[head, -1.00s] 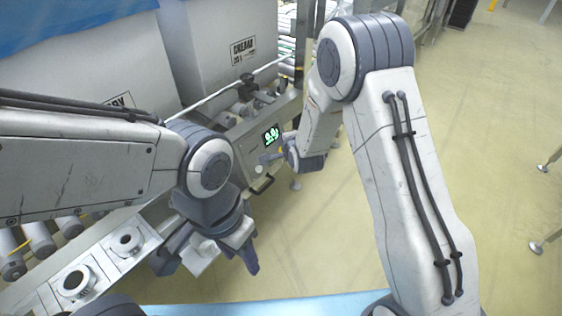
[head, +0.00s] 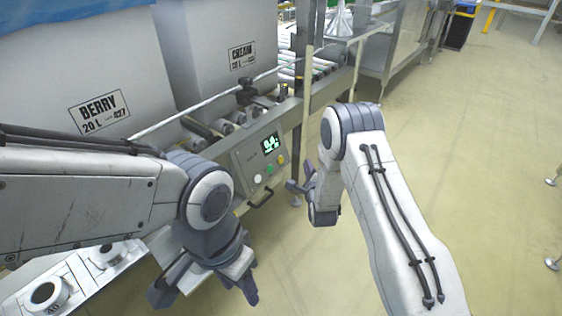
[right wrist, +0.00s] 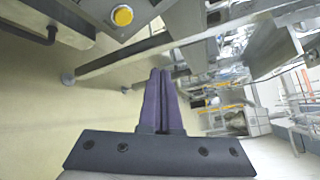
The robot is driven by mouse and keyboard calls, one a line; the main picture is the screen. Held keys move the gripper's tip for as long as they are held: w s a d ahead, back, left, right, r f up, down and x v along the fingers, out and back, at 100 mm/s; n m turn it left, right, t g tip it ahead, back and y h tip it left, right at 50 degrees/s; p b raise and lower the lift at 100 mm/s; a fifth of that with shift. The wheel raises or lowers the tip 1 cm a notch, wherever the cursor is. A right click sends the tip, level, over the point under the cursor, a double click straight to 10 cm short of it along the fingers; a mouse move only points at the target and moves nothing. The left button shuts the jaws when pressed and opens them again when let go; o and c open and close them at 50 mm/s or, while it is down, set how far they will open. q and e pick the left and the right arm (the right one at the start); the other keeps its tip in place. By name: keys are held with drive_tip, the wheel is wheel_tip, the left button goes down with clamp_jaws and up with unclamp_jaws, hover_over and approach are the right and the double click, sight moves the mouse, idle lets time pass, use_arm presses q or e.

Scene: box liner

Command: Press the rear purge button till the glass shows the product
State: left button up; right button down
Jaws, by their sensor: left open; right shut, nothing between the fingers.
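The control panel (head: 246,160) shows a lit green display (head: 271,143) and three round buttons in a slanting row: white (head: 257,179), green (head: 269,169) and yellow (head: 281,160). The yellow button also shows in the right wrist view (right wrist: 122,15), at the top edge. I cannot tell which is the rear purge button, and I cannot make out the glass. My right gripper (head: 292,187) is shut and empty, just right of the panel, apart from the buttons. In the right wrist view its fingers (right wrist: 162,75) lie together. My left gripper (head: 205,295) is open and empty, below the panel.
Big pale boxes labelled BERRY (head: 60,65) and CREAM (head: 215,55) stand on the roller conveyor behind the panel. A dark handle (head: 261,199) sticks out below the buttons. A steel post (head: 302,125) rises behind my right gripper.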

sight(283, 157)
drive_tip(key=w+a+f+b, duration=0.2)
drive_tip(key=w+a+b, duration=0.2)
drive_tip(key=w+a, duration=0.1)
drive_tip(key=shift+w+a+f, duration=0.2)
drive_tip(key=shift+a+f, duration=0.2)
drive_tip(key=shift+a, duration=0.05)
idle(1.9)
drive_tip(key=shift+w+a+f+b, duration=0.15)
drive_tip(key=shift+w+a+b, duration=0.15)
drive_tip(key=shift+b, duration=0.15)
drive_tip(key=shift+w+a+f+b, duration=0.1)
drive_tip(key=shift+w+a+b, duration=0.1)
drive_tip(key=shift+a+b, duration=0.1)
idle(1.2)
drive_tip(key=shift+s+d+r+p, duration=0.25)
drive_tip(key=shift+s+d+p, duration=0.05)
drive_tip(key=shift+s+d, duration=0.3)
